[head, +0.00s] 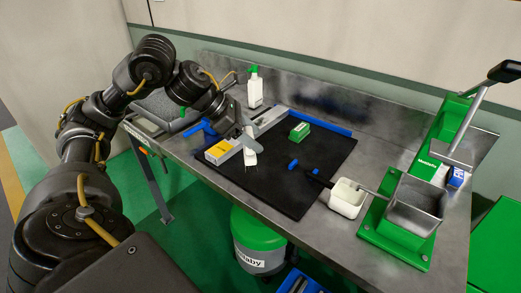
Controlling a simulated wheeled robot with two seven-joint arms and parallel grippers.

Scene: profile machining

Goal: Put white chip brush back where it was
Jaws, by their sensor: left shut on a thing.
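My left gripper (247,137) is over the left part of the black mat (287,190). It is shut on a small white thing, which looks like the white chip brush (250,157) and hangs below the fingers. Most of the brush is hidden or too small to make out, and I cannot tell whether it touches the mat. My right gripper is not in view.
A yellow-and-white box (218,152) stands just left of the gripper. A white container (346,199) and a green machine (400,222) stand right. The front mat is clear.

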